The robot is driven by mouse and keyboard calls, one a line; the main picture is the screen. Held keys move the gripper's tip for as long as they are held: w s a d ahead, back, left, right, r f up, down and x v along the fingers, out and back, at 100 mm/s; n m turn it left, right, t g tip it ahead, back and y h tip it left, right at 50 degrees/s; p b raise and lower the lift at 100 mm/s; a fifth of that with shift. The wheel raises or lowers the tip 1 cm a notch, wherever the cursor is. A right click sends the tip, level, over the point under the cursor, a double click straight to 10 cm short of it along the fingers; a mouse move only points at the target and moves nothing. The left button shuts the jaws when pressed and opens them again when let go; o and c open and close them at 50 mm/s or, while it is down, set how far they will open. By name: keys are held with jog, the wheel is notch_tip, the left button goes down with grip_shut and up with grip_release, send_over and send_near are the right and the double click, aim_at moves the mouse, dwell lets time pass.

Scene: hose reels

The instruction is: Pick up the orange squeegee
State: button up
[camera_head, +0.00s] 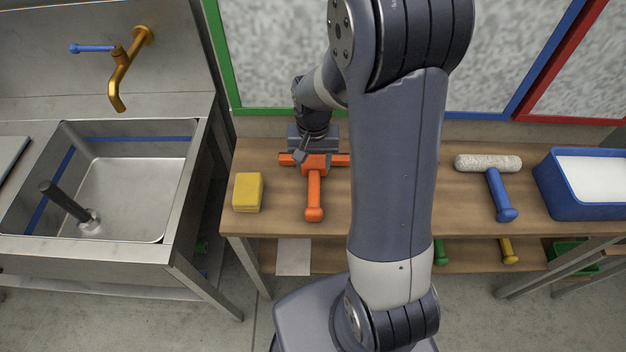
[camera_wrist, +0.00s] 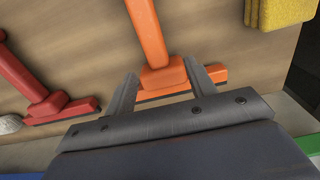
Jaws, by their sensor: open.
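The orange squeegee (camera_head: 314,193) lies on the wooden table, its handle toward the front and its crossbar toward the back. It also shows in the wrist view (camera_wrist: 150,38), with the handle running up and the bar across. My gripper (camera_head: 314,160) is at the head of the squeegee. In the wrist view my open gripper (camera_wrist: 163,80) has one finger on each side of the block where handle meets bar. I cannot tell whether the fingers touch it. My arm hides part of the bar's right side in the head view.
A yellow sponge (camera_head: 248,192) sits left of the squeegee. A red squeegee (camera_wrist: 40,100) lies beside it in the wrist view. A paint roller (camera_head: 497,190) and a blue tray (camera_head: 580,187) are at right. A metal sink (camera_head: 130,190) stands left. Framed panels rise behind.

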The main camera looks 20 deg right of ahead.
aim_at(314, 173)
jog(key=shift+d+f+b, duration=0.15)
jog(key=shift+f+b, duration=1.9)
jog(key=shift+f, duration=0.95)
jog(key=c, duration=1.1)
